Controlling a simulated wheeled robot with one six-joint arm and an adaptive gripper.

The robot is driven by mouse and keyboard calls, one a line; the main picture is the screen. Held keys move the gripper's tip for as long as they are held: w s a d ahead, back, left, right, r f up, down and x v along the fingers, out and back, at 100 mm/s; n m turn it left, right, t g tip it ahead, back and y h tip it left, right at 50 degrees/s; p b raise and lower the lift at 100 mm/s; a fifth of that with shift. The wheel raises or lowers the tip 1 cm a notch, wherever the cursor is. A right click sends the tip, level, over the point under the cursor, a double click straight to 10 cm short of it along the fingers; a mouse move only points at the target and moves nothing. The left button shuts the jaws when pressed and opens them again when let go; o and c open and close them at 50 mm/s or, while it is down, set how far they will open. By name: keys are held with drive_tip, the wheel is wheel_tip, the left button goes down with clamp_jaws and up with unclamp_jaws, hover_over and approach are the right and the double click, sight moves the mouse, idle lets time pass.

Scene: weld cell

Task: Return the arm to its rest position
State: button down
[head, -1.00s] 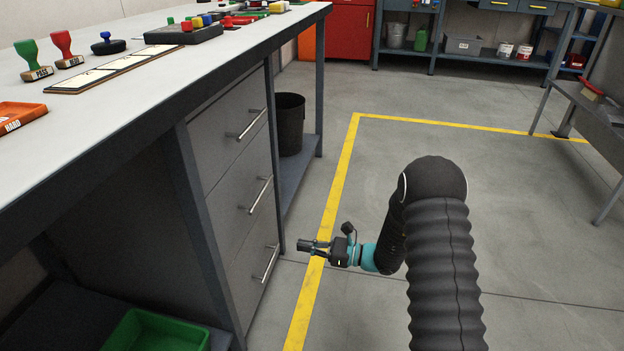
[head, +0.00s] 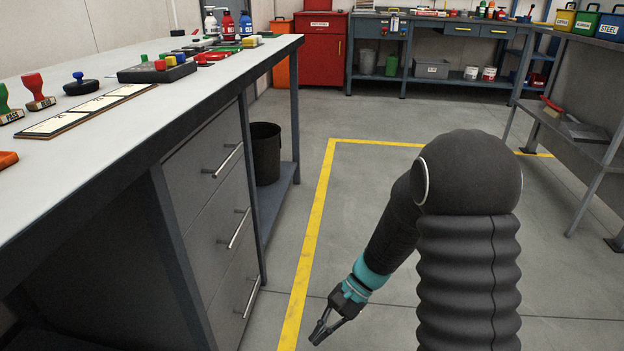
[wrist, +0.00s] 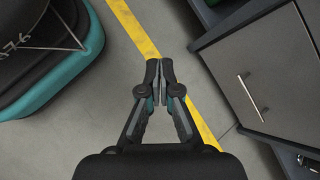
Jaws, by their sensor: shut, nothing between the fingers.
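My gripper (head: 318,334) hangs low over the grey floor at the end of my black arm with its teal wrist band. In the head view it points down and to the left, to the right of the drawer cabinet and close to the yellow floor line. In the wrist view my gripper (wrist: 160,68) has its two fingertips together with nothing between them. The yellow line passes beneath the fingers there. My gripper touches nothing that I can see.
A workbench (head: 85,190) with a drawer cabinet (head: 205,180) stands at the left, with stamps on top. A dark bin (head: 265,153) sits on its lower shelf. A red cabinet (head: 320,55) and a shelf (head: 585,140) stand farther off. The floor (head: 370,185) between is clear.

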drive_tip(key=s+d+r+n+t+h+p, duration=0.2)
drive_tip(key=s+d+r+t, duration=0.1)
drive_tip(key=r, duration=0.6)
drive_tip(key=s+d+r+n+t+h+p, duration=0.2)
drive_tip(key=s+d+r+t+h, duration=0.1)
drive_tip(key=r, duration=0.7)
drive_tip(key=s+d+r+n+t+h+p, duration=0.2)
drive_tip(key=s+d+r+n+t, duration=0.1)
drive_tip(key=s+d+r, duration=0.3)
wheel_tip(320, 180, up, 4)
drive_tip(key=shift+d+r+t+h, duration=0.25)
drive_tip(key=shift+d+t+h, duration=0.15)
drive_tip(key=shift+d+t, duration=0.45)
drive_tip(key=shift+s, duration=0.1)
